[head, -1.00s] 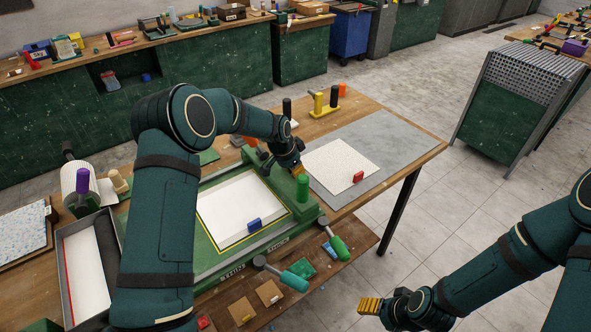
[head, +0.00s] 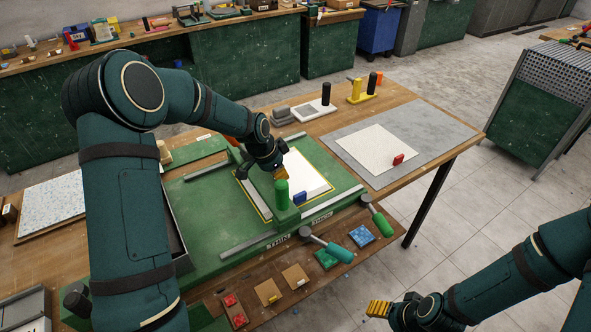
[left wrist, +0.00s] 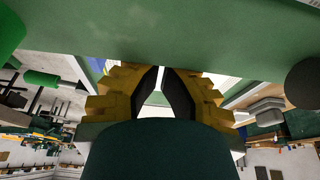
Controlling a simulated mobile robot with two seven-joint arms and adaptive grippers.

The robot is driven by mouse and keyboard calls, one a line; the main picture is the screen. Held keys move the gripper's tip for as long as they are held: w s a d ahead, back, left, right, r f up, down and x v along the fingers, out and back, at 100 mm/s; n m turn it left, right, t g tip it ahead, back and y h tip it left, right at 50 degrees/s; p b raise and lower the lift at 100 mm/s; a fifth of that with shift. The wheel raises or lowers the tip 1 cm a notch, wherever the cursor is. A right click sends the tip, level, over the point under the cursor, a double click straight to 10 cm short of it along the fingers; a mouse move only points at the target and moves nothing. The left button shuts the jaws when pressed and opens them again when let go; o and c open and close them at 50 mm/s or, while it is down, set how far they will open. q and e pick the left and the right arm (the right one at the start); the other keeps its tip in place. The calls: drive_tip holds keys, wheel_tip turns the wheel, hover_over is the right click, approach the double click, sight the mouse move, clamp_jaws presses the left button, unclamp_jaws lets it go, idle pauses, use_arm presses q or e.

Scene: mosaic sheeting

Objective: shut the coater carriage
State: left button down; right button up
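The coater (head: 215,225) is a green bed on the bench with a yellow outline (head: 312,205). Its carriage (head: 287,215) is a green crosspiece with an upright green knob (head: 282,193), standing part-way along the bed. White sheet (head: 312,175) shows right of the carriage; the left of the outlined area looks green and is partly hidden by my arm. My left gripper (head: 281,173) is just behind the knob; contact is unclear. In the left wrist view its fingertips (left wrist: 162,70) nearly meet with nothing between them, below a wide green surface. My right gripper (head: 377,308) hangs off the bench, its fingers seen side-on.
A blue clip (head: 300,197) is at the bed's front right. Two green-handled levers (head: 328,246) stick out in front, over a lower shelf with coloured tiles (head: 362,235). A grey mat (head: 430,130) holds a white sheet and red clip (head: 398,159).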

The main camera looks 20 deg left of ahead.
use_arm(q)
drive_tip(key=s+a, duration=0.2)
drive_tip(key=s, duration=0.1)
drive_tip(key=s+a, duration=0.6)
drive_tip(key=s, duration=0.1)
drive_tip(key=shift+b, duration=0.35)
drive_tip(key=shift+s+a+f, duration=0.1)
drive_tip(key=shift+s, duration=0.15)
